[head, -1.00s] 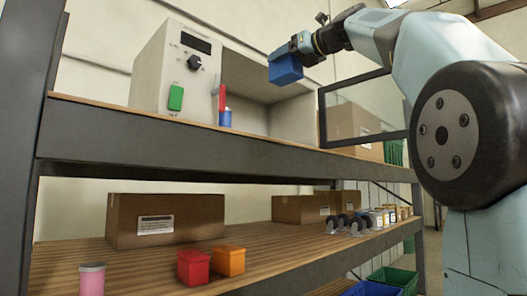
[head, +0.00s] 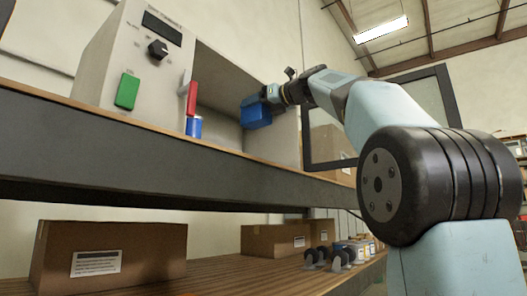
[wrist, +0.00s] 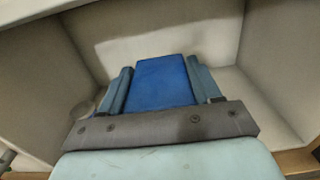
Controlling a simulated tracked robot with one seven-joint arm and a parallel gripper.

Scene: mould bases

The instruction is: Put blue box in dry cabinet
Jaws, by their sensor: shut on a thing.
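The blue box (head: 256,113) is held in my gripper (head: 268,94) at the opening of the dry cabinet (head: 215,88), in its right half. In the wrist view the blue box (wrist: 163,84) sits between the two fingers of my gripper (wrist: 161,86), with the cabinet's pale inner walls (wrist: 165,32) around it. The cabinet stands on the upper shelf with its door (head: 385,110) swung open to the right. Whether the box touches the cabinet floor I cannot tell; the shelf edge hides part of the floor.
The cabinet front has a green block (head: 127,91) and a black knob (head: 158,49). Cardboard boxes (head: 105,255) sit on the lower shelf. The cabinet's middle looks clear.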

